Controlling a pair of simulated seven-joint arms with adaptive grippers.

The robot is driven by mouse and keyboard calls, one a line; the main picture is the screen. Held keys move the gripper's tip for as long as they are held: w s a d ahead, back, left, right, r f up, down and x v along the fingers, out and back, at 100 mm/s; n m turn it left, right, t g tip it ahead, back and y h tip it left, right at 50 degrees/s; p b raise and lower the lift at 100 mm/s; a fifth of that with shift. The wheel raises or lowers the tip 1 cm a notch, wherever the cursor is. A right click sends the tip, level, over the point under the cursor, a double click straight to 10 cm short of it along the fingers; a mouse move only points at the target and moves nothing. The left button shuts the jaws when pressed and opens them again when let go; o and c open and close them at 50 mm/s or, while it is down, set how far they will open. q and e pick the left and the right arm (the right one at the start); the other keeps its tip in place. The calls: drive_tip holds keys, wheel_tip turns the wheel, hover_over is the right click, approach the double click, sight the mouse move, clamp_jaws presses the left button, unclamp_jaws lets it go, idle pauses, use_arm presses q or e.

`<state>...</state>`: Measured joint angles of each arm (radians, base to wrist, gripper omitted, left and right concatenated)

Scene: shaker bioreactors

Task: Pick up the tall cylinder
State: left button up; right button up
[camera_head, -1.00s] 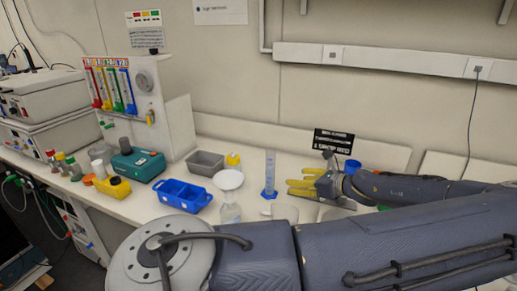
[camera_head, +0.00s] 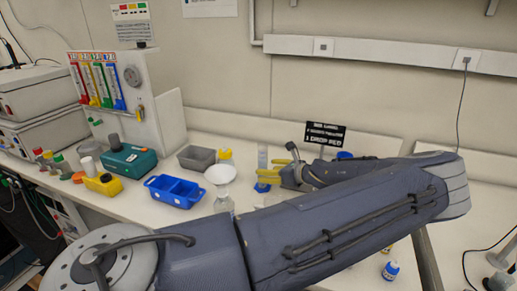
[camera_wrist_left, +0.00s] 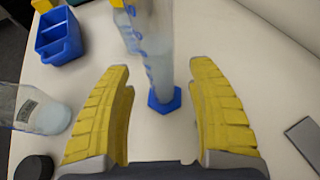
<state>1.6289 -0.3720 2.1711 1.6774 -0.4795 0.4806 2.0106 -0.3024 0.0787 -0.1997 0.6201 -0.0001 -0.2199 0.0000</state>
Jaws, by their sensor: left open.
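The tall cylinder (camera_head: 262,155) is a clear graduated tube standing upright on a blue base, behind the white funnel on the bench. In the left wrist view the cylinder (camera_wrist_left: 152,45) with its blue hexagonal foot (camera_wrist_left: 165,99) is just ahead of the fingers, in line with the gap between them. My left gripper (camera_head: 264,178) has yellow fingers and is beside the cylinder, partly covering its lower part. In the wrist view my left gripper (camera_wrist_left: 160,68) is open with nothing between its pads. My right gripper is not in view.
A white funnel (camera_head: 220,174) on a bottle stands left of the cylinder. A blue divided tray (camera_head: 174,191), a grey bin (camera_head: 196,158) and a small yellow-capped item (camera_head: 225,155) are nearby. A black sign (camera_head: 324,134) stands behind. My forearm covers much of the bench's front.

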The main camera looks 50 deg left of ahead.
use_arm(q)
drive_tip(key=shift+x, duration=1.65)
drive_tip(key=shift+r, duration=0.1)
drive_tip(key=shift+c, duration=0.4)
clamp_jaws()
